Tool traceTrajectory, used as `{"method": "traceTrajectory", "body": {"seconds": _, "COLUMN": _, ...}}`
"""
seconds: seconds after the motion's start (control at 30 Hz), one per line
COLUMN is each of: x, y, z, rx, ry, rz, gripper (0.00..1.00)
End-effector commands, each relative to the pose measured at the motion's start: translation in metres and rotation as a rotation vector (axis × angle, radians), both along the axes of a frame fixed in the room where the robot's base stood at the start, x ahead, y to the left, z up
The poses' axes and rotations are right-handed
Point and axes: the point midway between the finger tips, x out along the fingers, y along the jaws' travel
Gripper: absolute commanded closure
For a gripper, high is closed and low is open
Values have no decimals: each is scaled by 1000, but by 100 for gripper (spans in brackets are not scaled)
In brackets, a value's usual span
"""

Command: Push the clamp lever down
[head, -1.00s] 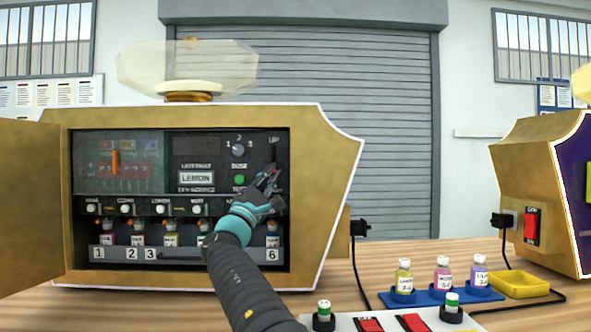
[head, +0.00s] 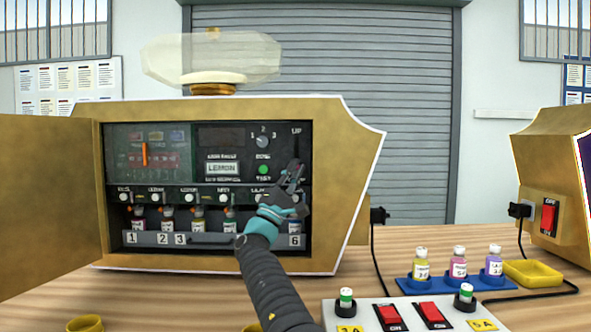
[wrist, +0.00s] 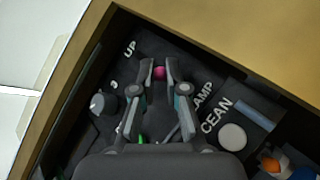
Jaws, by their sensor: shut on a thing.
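The clamp lever shows as a pink knob (wrist: 159,72) in the wrist view, below the "UP" label and above the partly covered "CLAMP" label. My gripper's fingertips (wrist: 157,68) are closed around the knob, one on each side. In the head view my gripper (head: 293,176) reaches into the open gold machine (head: 350,150), at the upper right of its dark panel, below the "UP" label. The lever's shaft and knob are hidden by the gripper in the head view.
The machine's door (head: 50,190) stands open on the left. A dial (head: 263,142) and green button (head: 263,170) are left of the gripper. Several bottles stand in the lower bay. A blue bottle tray (head: 425,287), yellow tray (head: 533,273) and white switch panel (head: 410,318) are outside, to the right.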

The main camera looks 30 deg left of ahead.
Motion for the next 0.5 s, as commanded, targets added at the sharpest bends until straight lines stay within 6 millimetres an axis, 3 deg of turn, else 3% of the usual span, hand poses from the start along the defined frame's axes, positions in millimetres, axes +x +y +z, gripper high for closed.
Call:
{"method": "traceTrajectory", "body": {"seconds": 0.33, "x": -2, "y": -1, "z": 5, "rx": -1, "ry": -7, "rz": 3, "gripper": 100}}
{"method": "traceTrajectory", "body": {"seconds": 0.37, "x": -2, "y": -1, "z": 5, "rx": -1, "ry": -7, "rz": 3, "gripper": 83}}
{"method": "traceTrajectory", "body": {"seconds": 0.4, "x": -2, "y": -1, "z": 5, "rx": -1, "ry": -7, "rz": 2, "gripper": 73}}
{"method": "traceTrajectory", "body": {"seconds": 0.47, "x": -1, "y": -1, "z": 5, "rx": 0, "ry": -6, "rz": 1, "gripper": 61}}
{"method": "traceTrajectory", "body": {"seconds": 0.5, "x": 0, "y": -2, "z": 4, "rx": 0, "ry": -5, "rz": -1, "gripper": 61}}
